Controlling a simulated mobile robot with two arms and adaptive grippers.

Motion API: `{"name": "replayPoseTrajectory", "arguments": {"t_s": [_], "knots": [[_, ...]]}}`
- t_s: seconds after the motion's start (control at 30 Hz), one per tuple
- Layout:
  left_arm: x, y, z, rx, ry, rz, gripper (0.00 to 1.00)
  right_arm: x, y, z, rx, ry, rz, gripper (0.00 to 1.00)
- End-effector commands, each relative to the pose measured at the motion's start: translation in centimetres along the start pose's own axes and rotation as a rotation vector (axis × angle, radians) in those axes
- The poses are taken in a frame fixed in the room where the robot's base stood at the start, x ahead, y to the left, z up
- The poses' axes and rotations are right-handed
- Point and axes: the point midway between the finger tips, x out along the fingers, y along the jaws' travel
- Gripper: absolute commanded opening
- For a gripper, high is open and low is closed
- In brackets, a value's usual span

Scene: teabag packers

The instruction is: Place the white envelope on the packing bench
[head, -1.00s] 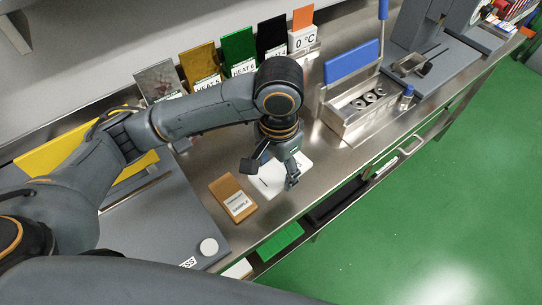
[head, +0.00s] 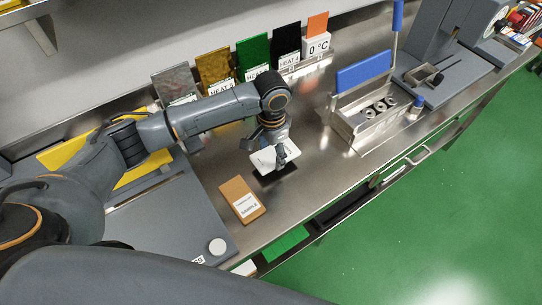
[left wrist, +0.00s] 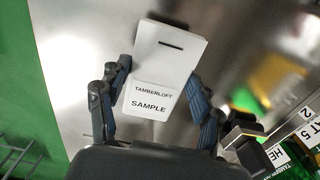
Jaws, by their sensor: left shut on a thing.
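The white envelope (head: 262,161) is held by my left gripper (head: 275,152) above the steel packing bench (head: 310,180). A dark patch like a shadow lies just below it, so it looks raised clear of the top. In the left wrist view the envelope (left wrist: 163,70) sits between the two fingers, which press on its side edges. Its face shows a dark slot and the words TAMBERLOFT SAMPLE. My right gripper is in neither view.
A brown sample packet (head: 242,199) lies on the bench left of the envelope. A steel sealer with a blue lid (head: 363,66) stands right. Several coloured packets (head: 253,58) line the back. The grey press base (head: 170,222) is at left.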

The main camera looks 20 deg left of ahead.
Motion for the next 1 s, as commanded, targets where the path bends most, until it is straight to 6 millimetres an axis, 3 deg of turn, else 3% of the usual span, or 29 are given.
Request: {"name": "replayPoseTrajectory", "arguments": {"t_s": [0.23, 0.63, 0.67, 0.73, 1.0], "knots": [[3.1, -0.2, 0.0, -0.001, -0.003, -0.001, 0.44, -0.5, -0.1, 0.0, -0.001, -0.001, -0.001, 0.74], [3.7, -0.2, 0.0, -0.001, -0.002, 0.0, 0.44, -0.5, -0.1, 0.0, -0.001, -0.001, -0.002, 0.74], [3.6, -0.2, 0.0, 0.0, -0.002, 0.0, 0.71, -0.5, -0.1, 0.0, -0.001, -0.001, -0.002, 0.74], [3.6, -0.2, 0.0, 0.0, -0.002, 0.0, 0.85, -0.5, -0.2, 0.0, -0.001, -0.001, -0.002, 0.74], [3.6, -0.2, 0.0, -0.001, -0.002, -0.001, 0.88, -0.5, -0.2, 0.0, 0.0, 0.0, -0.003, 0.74]]}}
